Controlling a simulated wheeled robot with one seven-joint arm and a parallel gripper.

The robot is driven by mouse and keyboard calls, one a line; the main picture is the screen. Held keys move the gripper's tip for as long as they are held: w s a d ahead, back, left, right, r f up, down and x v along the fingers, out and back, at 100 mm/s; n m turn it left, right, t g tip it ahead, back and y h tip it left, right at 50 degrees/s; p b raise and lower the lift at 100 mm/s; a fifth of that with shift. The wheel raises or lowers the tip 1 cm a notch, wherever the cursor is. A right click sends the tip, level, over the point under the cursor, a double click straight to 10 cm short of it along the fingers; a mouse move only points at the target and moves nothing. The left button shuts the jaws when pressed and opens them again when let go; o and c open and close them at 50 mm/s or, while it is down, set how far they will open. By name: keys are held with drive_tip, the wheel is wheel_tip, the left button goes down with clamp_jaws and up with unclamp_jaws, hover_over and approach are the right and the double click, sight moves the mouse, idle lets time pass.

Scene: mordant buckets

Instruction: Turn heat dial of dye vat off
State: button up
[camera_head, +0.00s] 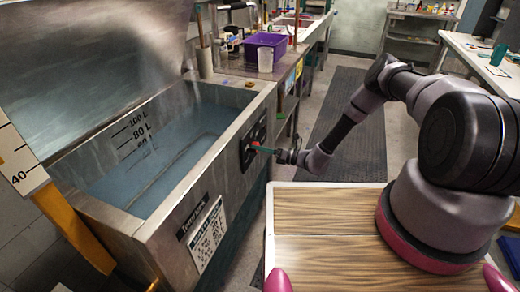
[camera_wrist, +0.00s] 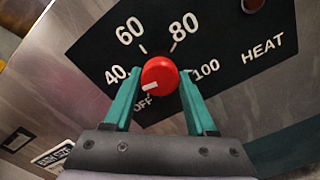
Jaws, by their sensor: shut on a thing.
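The dye vat (camera_head: 188,198) is a steel tank of bluish liquid at the left of the head view. Its black heat panel (camera_wrist: 110,48) fills much of the wrist view, marked OFF, 40, 60, 80, 100 and HEAT. The red heat dial (camera_wrist: 160,72) sits in the panel; the white mark on its lower-left side faces the OFF label. My gripper (camera_wrist: 160,80) has its teal fingers on either side of the dial and is shut on it. In the head view my gripper (camera_head: 264,150) reaches the vat's front panel (camera_head: 246,152); the dial is not clear there.
A labelled notice (camera_head: 207,237) is on the vat's front. A yellow-based measuring board (camera_head: 62,215) stands at the left. A purple tub (camera_head: 265,46) and a white container (camera_head: 265,60) stand on the bench behind. A dark floor mat (camera_head: 345,120) lies clear beyond my arm.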

drive_tip(key=shift+f+n, duration=0.1)
drive_tip(key=shift+n, duration=3.7)
drive_tip(key=o, duration=1.4)
drive_tip(key=shift+d, duration=0.1)
drive_tip(key=v, duration=1)
drive_tip(key=shift+s+d, duration=0.15)
drive_tip(key=shift+d, duration=0.2)
